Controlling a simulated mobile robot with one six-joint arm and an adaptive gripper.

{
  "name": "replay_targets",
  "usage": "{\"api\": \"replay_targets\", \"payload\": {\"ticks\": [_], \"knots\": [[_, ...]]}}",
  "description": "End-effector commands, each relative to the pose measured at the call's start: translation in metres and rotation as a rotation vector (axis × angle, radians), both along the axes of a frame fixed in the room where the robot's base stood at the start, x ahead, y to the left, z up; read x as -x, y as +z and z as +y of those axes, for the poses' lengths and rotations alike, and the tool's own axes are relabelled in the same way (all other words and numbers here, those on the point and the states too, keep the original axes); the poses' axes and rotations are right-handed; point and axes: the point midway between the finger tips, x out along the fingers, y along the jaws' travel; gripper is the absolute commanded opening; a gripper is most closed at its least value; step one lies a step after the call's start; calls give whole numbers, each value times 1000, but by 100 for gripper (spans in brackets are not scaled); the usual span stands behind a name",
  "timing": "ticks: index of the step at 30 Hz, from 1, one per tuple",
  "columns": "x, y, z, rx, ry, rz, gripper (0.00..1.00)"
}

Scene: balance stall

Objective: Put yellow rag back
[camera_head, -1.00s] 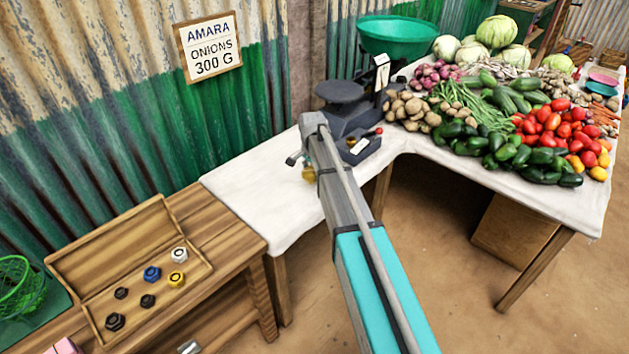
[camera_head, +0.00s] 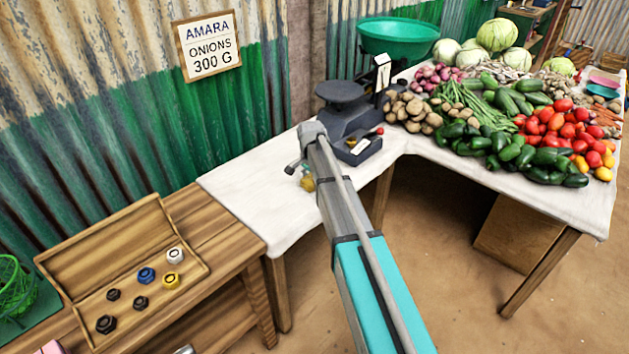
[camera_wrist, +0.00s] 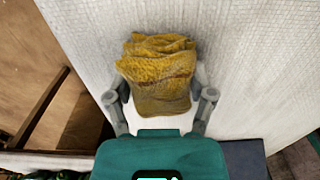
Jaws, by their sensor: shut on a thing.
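The yellow rag (camera_wrist: 157,68) is a crumpled, bunched cloth. In the wrist view it sits between the two grey fingers of my gripper (camera_wrist: 160,100), which is shut on it. White cloth shows behind the rag; I cannot tell whether the rag touches it. In the head view a small bit of the rag (camera_head: 307,184) shows beside the end of my arm, over the white-covered table (camera_head: 250,205). My arm hides most of the gripper there.
A dark balance scale (camera_head: 345,115) with a green pan (camera_head: 398,38) stands beyond my gripper. Vegetables crowd the table to the right. A wooden weight box (camera_head: 185,245) lies open at the left. The white cloth left of my gripper is clear.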

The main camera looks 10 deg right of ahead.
Motion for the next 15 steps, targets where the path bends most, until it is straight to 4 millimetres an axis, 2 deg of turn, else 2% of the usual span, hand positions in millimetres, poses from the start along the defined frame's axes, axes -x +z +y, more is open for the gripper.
{"api": "replay_targets", "payload": {"ticks": [1, 5, 15], "knots": [[0, -1, 0, 0, 0, 0, 76], [0, 0, 0, 0, 0, 0, 100], [0, 0, 0, 0, 0, 0, 100]]}}
